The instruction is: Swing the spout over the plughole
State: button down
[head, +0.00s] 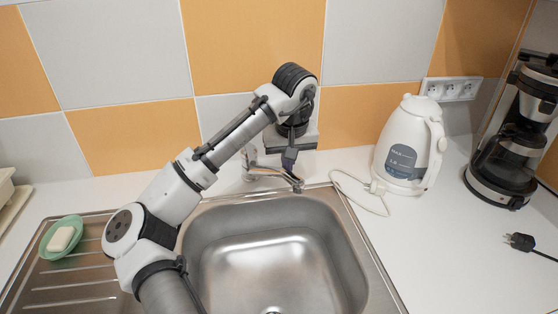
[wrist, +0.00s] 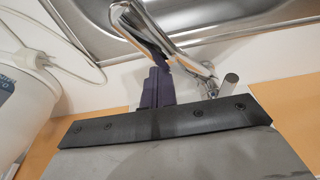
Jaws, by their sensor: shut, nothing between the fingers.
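The chrome tap stands on the counter behind the steel sink (head: 330,240). Its spout (head: 270,171) runs to the right along the sink's back edge, and its tip lies near the back right part of the rim. The plughole (head: 272,310) shows only partly at the bottom edge of the head view, in the basin floor. My gripper (head: 289,163) is shut and empty, pointing down close to the spout's outer end. In the wrist view the spout (wrist: 150,32) crosses just beyond the dark fingers (wrist: 160,72); I cannot tell whether they touch.
A white kettle (head: 402,150) with a cable stands right of the tap, and a coffee maker (head: 510,135) further right. A green soap dish (head: 50,252) sits on the drainboard at left. The tiled wall and sockets (head: 452,89) are close behind. The basin is empty.

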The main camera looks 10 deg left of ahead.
jog(key=shift+s+a+p, duration=0.5)
jog(key=shift+s+a, duration=1.55)
jog(key=shift+s, duration=0.55)
jog(key=w+d+p+v, duration=0.1)
jog(key=p+v, duration=0.7)
jog(key=v, duration=0.1)
jog(key=shift+w+p, duration=0.3)
jog(key=shift+w, duration=0.3)
